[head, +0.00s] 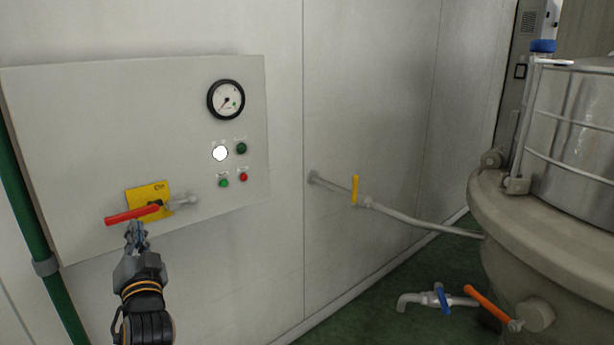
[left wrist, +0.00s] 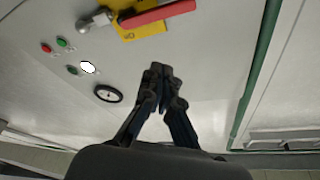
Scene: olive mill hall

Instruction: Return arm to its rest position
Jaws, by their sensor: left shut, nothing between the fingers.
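My left gripper (head: 136,232) is shut and empty, just below the red lever handle (head: 131,214) on the wall panel (head: 90,120) in the head view. The red handle lies nearly level across a yellow plate (head: 148,192). In the left wrist view my left gripper (left wrist: 160,72) has its fingertips together, with the red handle (left wrist: 158,14) beyond them and a visible stretch of panel between in the picture. Whether the fingertips touch the handle is hard to tell. My right gripper is not in view.
The panel carries a round gauge (head: 226,99), a white lit lamp (head: 220,153) and several buttons. A green pipe (head: 27,215) runs down at left. A yellow-handled valve (head: 355,190) is on the wall pipe. A large metal vat (head: 540,240) with blue and orange (head: 488,303) levers stands right.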

